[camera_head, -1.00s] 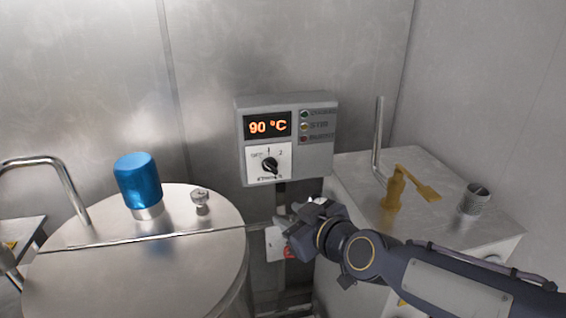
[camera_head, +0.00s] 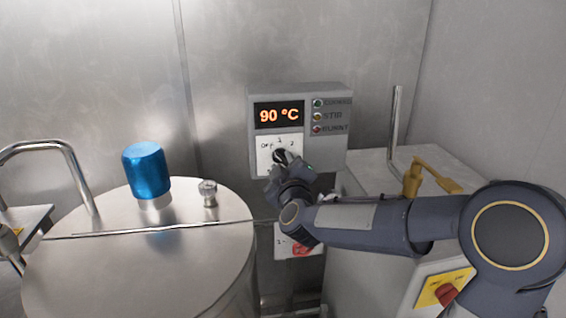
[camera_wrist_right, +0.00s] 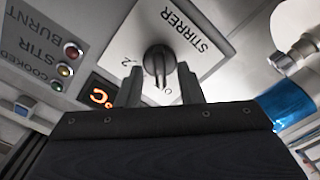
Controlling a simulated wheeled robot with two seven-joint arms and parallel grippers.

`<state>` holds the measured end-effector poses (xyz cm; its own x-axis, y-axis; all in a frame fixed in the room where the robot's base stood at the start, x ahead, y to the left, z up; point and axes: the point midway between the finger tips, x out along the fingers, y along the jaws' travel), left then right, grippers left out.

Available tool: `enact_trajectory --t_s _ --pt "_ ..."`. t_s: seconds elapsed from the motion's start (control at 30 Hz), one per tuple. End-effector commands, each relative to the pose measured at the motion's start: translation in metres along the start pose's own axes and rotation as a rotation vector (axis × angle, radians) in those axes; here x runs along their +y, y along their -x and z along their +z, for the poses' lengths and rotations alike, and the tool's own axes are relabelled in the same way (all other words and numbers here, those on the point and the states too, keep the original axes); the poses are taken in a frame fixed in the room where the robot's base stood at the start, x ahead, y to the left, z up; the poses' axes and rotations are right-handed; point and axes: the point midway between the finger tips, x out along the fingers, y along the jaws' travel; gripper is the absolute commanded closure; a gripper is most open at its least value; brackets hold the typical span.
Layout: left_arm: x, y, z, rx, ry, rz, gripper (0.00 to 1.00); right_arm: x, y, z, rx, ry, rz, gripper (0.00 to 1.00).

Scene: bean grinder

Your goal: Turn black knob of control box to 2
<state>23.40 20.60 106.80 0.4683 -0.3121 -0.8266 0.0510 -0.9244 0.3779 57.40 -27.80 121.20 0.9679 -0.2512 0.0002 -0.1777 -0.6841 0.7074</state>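The grey control box (camera_head: 335,140) hangs on the wall with a lit "90 °C" display (camera_head: 280,115). Its black knob (camera_head: 280,155) sits on a white plate marked OFF, 1 and 2. In the right wrist view the knob (camera_wrist_right: 158,62) has its grip bar running roughly up and down, its lower end towards a partly hidden mark that looks like the O of OFF. The 2 (camera_wrist_right: 125,62) lies to the left. My right gripper (camera_head: 279,163) is at the knob; its two fingers (camera_wrist_right: 160,75) are open, one on each side, with gaps visible. My left gripper is out of view.
A steel tank (camera_head: 140,270) with a blue cap (camera_head: 147,170) stands at left. Indicator lights (camera_head: 317,116) are on the box's right side.

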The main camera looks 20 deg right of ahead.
Motion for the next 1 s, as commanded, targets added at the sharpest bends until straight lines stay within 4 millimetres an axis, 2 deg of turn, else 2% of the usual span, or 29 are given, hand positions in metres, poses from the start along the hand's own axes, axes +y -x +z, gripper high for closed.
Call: enact_trajectory --t_s 0.33,0.6,1.0 --pt "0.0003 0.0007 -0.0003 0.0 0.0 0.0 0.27 -0.0002 -0.0063 0.0003 0.0 -0.001 -0.001 0.66" --pt "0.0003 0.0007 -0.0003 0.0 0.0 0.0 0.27 -0.0002 -0.0061 0.0003 0.0 0.0 -0.001 1.0" --pt "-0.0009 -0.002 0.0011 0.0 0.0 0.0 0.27 -0.0011 -0.0059 0.0005 0.001 -0.043 -0.001 1.0"
